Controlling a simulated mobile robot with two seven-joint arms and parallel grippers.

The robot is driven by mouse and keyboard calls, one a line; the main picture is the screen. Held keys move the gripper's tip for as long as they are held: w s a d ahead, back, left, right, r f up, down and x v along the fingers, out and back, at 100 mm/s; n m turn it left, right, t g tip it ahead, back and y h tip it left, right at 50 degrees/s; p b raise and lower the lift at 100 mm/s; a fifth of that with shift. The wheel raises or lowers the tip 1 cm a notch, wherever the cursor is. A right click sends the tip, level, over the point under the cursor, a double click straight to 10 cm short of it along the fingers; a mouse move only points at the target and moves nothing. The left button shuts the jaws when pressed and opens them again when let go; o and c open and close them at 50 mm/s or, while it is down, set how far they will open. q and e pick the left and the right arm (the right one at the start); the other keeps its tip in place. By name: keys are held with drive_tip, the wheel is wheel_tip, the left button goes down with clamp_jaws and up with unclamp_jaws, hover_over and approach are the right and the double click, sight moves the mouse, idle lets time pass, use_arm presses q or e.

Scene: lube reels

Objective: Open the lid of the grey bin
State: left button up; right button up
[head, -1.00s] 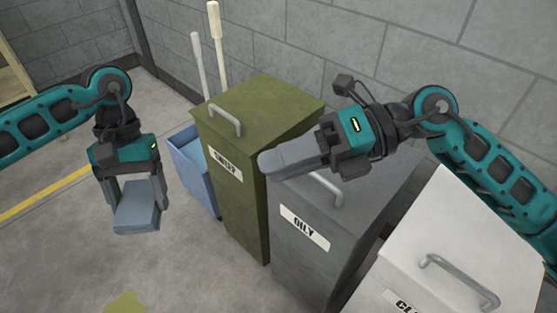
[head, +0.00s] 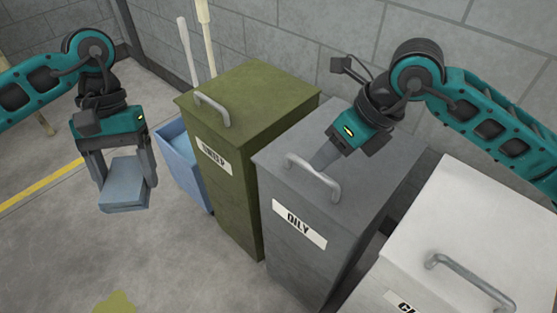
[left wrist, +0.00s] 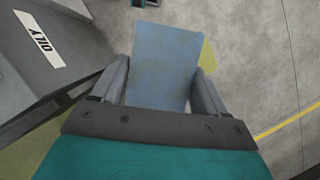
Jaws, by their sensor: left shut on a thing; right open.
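The grey bin (head: 300,255) with an "OILY" label stands in the middle of the head view, its lid (head: 375,165) shut. The lid's bar handle (head: 314,178) is near its front left edge. My right gripper (head: 325,158) is over the lid, tilted down, with its fingers just behind the handle; their tips are partly hidden by it, and I cannot tell whether they touch. It is open. My left gripper (head: 122,178) is shut on a folded blue cloth (head: 124,190), left of the bins. The cloth also shows between the fingers in the left wrist view (left wrist: 163,65).
A green bin (head: 232,180) stands left of the grey one, and a white bin (head: 450,235) stands at right. A yellow-green patch (head: 115,303) lies on the floor. A block wall (head: 300,45) closes the back.

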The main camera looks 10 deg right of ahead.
drive_tip(key=shift+x, duration=1.8)
clamp_jaws()
